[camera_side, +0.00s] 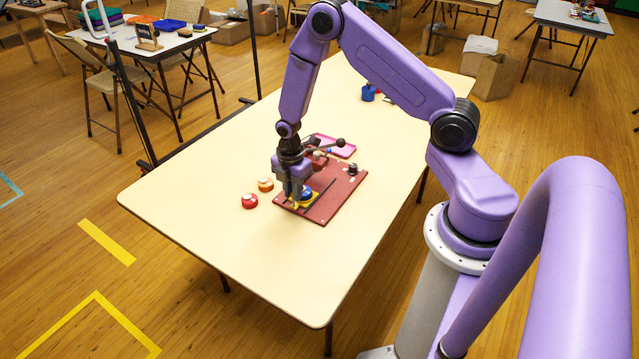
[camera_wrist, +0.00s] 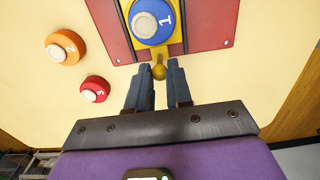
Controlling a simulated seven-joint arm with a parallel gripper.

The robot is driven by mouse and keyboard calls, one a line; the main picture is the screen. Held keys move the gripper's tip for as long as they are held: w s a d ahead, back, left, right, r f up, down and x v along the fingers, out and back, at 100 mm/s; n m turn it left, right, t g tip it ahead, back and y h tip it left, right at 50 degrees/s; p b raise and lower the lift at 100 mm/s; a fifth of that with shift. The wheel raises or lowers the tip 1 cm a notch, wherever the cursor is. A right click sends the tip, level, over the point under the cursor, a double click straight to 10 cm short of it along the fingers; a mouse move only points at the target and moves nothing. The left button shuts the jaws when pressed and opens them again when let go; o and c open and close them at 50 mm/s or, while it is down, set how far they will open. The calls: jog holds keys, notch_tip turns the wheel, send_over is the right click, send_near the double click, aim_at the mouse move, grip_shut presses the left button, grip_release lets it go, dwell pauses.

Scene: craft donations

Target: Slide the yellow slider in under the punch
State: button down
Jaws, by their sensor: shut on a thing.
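The yellow slider (camera_side: 296,206) lies at the near left end of a red base board (camera_side: 330,206), between dark rails. A blue round piece marked 1 (camera_wrist: 151,20) sits on the slider. The slider's round yellow knob (camera_wrist: 158,72) sticks out past the board's edge in the wrist view. My gripper (camera_side: 295,203) points down at this end, and its fingers (camera_wrist: 157,88) are shut on the knob from both sides. The punch (camera_side: 318,158), with a dark ball-ended lever, stands farther back on the board, partly hidden by my gripper. The slider's front end is hidden.
An orange round piece marked 2 (camera_wrist: 62,48) and a red one marked 3 (camera_wrist: 95,90) lie on the table beside the board. A pink tray (camera_side: 345,151) is behind the punch. A blue container (camera_side: 368,93) stands farther back. The table's near left part is clear.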

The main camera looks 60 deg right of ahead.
aim_at(310, 151)
jog(key=shift+d, duration=4.25)
jog(key=c, duration=1.1)
grip_release()
jog(key=shift+r, duration=3.75)
